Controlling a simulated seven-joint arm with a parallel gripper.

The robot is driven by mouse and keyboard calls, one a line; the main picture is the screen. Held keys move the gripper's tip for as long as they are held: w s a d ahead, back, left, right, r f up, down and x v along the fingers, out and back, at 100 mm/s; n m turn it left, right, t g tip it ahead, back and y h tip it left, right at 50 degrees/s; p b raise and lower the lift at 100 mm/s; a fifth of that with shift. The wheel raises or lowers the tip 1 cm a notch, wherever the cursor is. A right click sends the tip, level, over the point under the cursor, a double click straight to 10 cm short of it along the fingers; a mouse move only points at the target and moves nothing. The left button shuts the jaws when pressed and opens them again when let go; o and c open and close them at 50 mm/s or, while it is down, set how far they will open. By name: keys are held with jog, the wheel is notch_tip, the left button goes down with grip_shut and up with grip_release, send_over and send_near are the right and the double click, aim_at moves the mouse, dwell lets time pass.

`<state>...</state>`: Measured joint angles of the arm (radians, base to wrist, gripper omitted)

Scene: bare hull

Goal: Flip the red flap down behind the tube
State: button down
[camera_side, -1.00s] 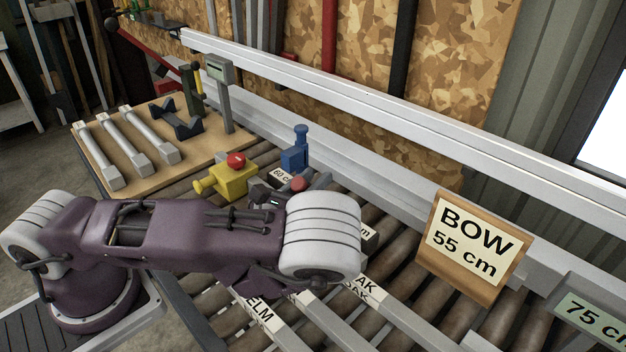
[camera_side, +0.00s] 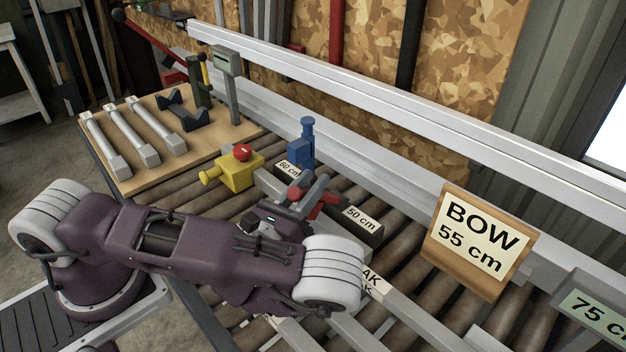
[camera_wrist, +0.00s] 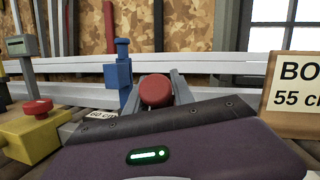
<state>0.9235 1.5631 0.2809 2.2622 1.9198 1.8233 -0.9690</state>
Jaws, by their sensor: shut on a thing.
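The red flap (camera_side: 326,200) shows as a small red piece at my gripper (camera_side: 306,190), beside the block marked 50 cm. In the wrist view its rounded red end (camera_wrist: 156,90) sits between the two grey fingers of my gripper (camera_wrist: 160,88). The fingers are shut on it. My dark wrist hides what lies below it. A pale grey square tube (camera_side: 268,183) lies across the rollers just left of my gripper. My arm covers part of the area, and I cannot tell how the flap's lower end meets the tube.
A yellow box with a red button (camera_side: 238,172) stands left of my gripper. A blue clamp (camera_side: 301,145) stands behind. The 50 cm block (camera_side: 355,219) is close on the right. The wooden BOW sign (camera_side: 478,240) stands farther right. A long white rail runs behind the rollers.

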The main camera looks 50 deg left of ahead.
jog(key=c, duration=1.2)
grip_release()
jog(key=v, duration=0.7)
jog(key=shift+s, duration=0.1)
jog(key=shift+c, duration=0.5)
